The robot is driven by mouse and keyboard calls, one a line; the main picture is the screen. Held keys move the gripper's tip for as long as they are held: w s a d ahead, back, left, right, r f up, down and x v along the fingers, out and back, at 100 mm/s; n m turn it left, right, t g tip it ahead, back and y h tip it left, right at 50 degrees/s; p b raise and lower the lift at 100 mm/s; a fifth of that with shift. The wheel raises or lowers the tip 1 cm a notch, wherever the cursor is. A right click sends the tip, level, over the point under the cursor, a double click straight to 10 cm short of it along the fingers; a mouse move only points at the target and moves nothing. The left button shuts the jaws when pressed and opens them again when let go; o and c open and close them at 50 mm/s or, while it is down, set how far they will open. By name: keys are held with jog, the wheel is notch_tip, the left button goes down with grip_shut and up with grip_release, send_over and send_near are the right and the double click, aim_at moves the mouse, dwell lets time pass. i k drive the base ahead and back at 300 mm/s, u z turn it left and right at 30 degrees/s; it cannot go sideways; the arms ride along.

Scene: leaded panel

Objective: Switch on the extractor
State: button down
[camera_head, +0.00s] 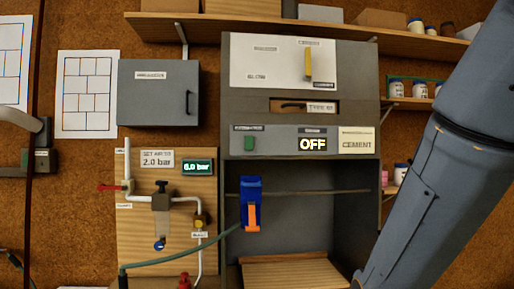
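A grey cabinet (228,80) stands in the middle of the head view. Its light control strip (285,143) carries a green switch or button (249,144) at the left, under a small label too blurred to read. A lit display (313,144) in the middle of the strip reads OFF. I cannot tell from the labels which control belongs to the extractor. My arm (430,165) crosses the right side of the view, from the upper right down to the lower edge. My gripper is outside the picture.
A blue and orange tool (250,205) hangs in the cabinet's open bay, below the green control. A yellow lever (308,65) sits on the upper panel. Shelves with jars are at right, partly behind my arm.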

aim_at(248, 140)
jog(key=z, duration=2.85)
jog(key=k, duration=0.45)
jog(key=u, duration=2.55)
